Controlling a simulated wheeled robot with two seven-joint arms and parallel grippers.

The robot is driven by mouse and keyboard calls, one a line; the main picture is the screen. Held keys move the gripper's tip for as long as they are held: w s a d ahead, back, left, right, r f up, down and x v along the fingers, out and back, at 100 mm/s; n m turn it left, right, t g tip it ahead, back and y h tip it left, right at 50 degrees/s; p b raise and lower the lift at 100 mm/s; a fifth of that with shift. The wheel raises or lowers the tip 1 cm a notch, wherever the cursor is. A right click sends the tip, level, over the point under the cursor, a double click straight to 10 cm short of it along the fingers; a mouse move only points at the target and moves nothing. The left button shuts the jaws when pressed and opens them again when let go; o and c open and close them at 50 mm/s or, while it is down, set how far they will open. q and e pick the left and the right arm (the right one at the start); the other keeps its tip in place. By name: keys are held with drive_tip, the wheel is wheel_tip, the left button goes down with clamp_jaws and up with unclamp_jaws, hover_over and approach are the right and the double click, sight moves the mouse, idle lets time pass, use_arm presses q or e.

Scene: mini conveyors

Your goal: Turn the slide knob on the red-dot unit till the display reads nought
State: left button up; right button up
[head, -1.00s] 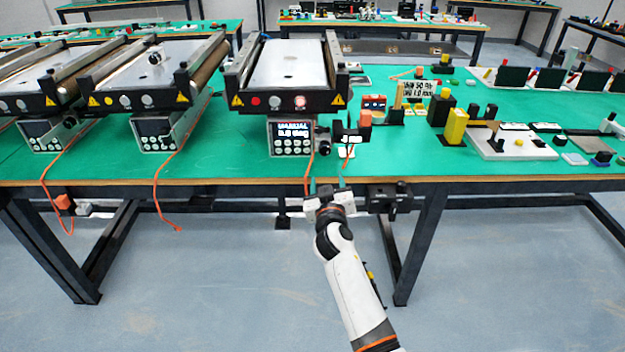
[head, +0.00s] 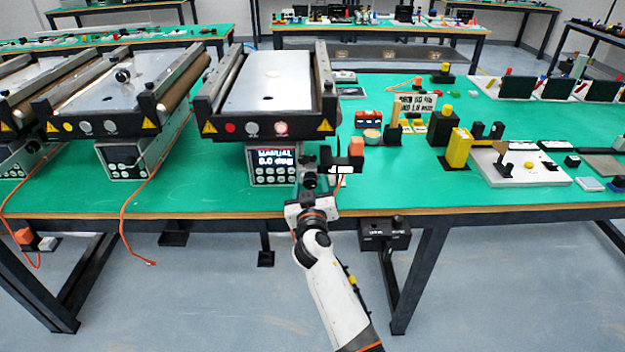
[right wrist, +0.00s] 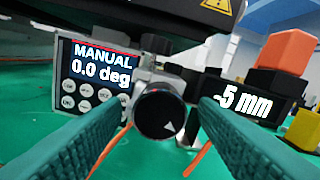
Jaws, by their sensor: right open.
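The red-dot unit (head: 268,131) is a small conveyor with a red dot on its front face, left of centre on the table. Its panel display (right wrist: 100,66) reads "MANUAL 0.0 deg" in the right wrist view. A second small black display (right wrist: 246,98) right of it reads "-5 mm". A round black knob (right wrist: 160,112) with a white triangle mark sits between these displays. My right gripper (head: 312,190) is open in front of the knob. In the right wrist view its two green fingers (right wrist: 164,118) lie either side of the knob, with contact not clear. My left gripper is not in view.
Two similar conveyors stand to the left, one with a yellow dot (head: 68,127). An orange block (head: 356,147) is close right of the knob. A black box (head: 385,234) hangs below the table edge. A yellow block (head: 459,147) and other items stand farther right.

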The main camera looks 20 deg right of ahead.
drive_tip(key=shift+s+a+r, duration=0.1)
drive_tip(key=c, duration=1)
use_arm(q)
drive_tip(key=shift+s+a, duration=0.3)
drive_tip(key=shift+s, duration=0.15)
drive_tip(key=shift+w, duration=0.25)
use_arm(e)
drive_tip(key=shift+n, duration=0.4)
